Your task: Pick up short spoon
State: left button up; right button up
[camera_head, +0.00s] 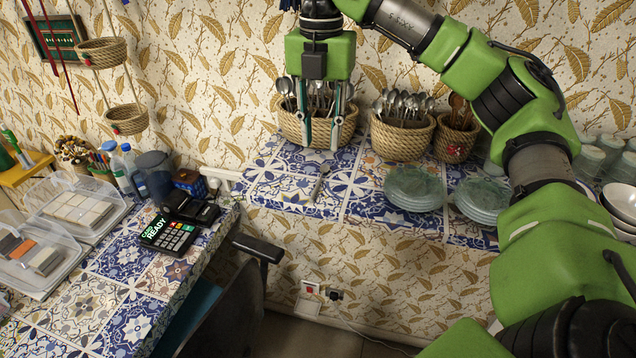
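A small spoon (319,183) lies by itself on the blue patterned tile counter (285,195), pointing away from me toward the wall. More spoons stand upright in a left wicker basket (292,128) and a middle wicker basket (402,139). My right gripper (320,146) points down in front of the left basket, above and beyond the lying spoon in the picture. Its two fingers are spread, with nothing seen between them except the basket behind. It hides part of that basket and its spoons. My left gripper is not in view.
Stacks of glass plates (413,188) stand right of the spoon, with a smaller basket (456,140) behind. Glasses and white bowls (622,203) are at the far right. A card terminal (170,233) sits on the left counter. The tiles around the spoon are clear.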

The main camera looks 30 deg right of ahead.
send_over(317, 184)
jog(key=f, duration=0.4)
jog(key=shift+d+f+b, duration=0.3)
jog(key=shift+d, duration=0.05)
jog(key=f, duration=0.1)
jog(key=f+p, duration=0.1)
jog(key=f, duration=0.1)
jog(key=f+p, duration=0.1)
jog(key=shift+a+f, duration=0.3)
jog(key=shift+f, duration=0.3)
grip_shut()
